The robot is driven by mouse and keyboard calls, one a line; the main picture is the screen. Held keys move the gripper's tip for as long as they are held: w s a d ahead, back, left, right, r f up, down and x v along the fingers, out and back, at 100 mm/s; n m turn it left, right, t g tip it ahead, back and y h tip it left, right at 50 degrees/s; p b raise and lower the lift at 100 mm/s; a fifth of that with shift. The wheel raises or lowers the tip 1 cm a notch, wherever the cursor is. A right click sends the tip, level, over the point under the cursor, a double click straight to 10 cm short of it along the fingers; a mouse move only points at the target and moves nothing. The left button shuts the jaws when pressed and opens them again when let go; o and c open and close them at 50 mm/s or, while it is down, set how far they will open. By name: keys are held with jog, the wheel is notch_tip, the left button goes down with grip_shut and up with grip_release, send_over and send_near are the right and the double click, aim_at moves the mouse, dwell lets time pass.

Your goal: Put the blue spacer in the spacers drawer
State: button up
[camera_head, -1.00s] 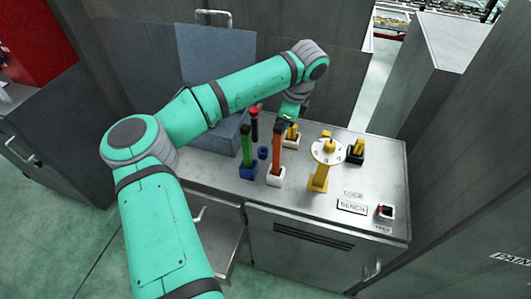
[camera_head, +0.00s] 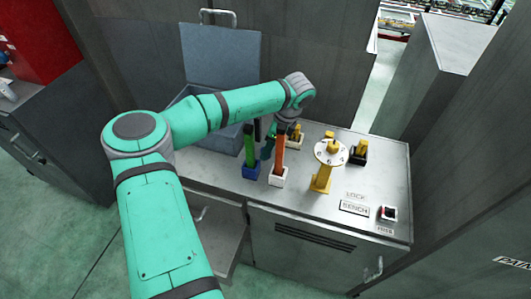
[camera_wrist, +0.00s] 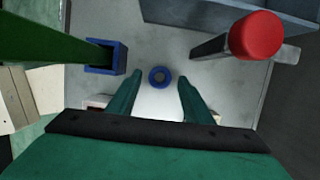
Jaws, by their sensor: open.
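The blue spacer (camera_wrist: 159,76) is a small ring standing on the bench top in the wrist view, hole facing up. My gripper (camera_wrist: 160,79) is open above it, with the two teal fingertips to either side of the ring. I cannot tell whether they touch it. In the head view my gripper (camera_head: 267,154) is low over the bench, between the upright tools, and hides the spacer. A pulled-out drawer (camera_head: 217,238) shows at the bench's front left; no label on it is readable.
A green bar in a blue holder (camera_head: 251,172), an orange bar in a white holder (camera_head: 278,177) and a red-topped post (camera_wrist: 257,36) stand close around my gripper. A yellow stand (camera_head: 322,180) is to the right. An open blue-grey bin (camera_head: 221,58) stands behind.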

jog(key=shift+x, duration=0.85)
jog(key=shift+c, duration=0.3)
grip_shut()
jog(key=shift+r, duration=0.1)
